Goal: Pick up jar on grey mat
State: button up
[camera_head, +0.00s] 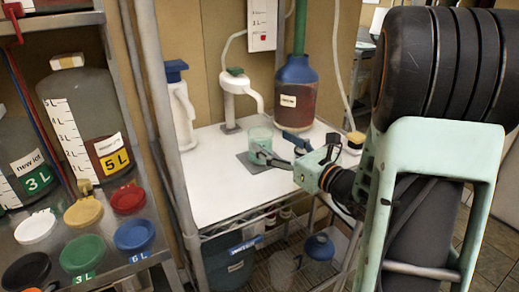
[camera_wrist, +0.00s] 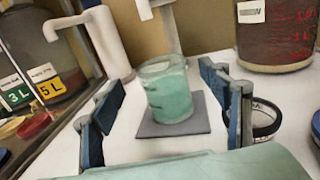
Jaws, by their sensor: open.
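The jar (camera_wrist: 167,92) is a small, translucent green cylinder standing upright on the grey mat (camera_wrist: 175,129). In the head view the jar (camera_head: 259,137) stands on the white table behind my gripper (camera_head: 276,153), and the mat (camera_head: 252,166) shows to its left and in front. In the wrist view my gripper (camera_wrist: 165,112) is open, with one dark blue finger left of the jar and one right of it. Both fingers look apart from the jar, with clear gaps at its sides. How far the fingertips reach along the jar in depth I cannot tell.
A blue-capped vessel of red liquid (camera_head: 296,98) stands behind the jar. A white pump dispenser (camera_head: 240,95) and a white bottle with a blue top (camera_head: 181,108) stand at the back left. A shelf with large containers and coloured lids (camera_head: 82,212) is at far left. The table's front left (camera_head: 215,205) is clear.

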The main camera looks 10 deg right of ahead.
aim_at(253, 130)
jog(key=x, duration=0.5)
jog(key=shift+w+a+f, duration=0.1)
jog(key=shift+w, duration=0.3)
jog(key=shift+c, duration=0.3)
jog(key=c, duration=1.7)
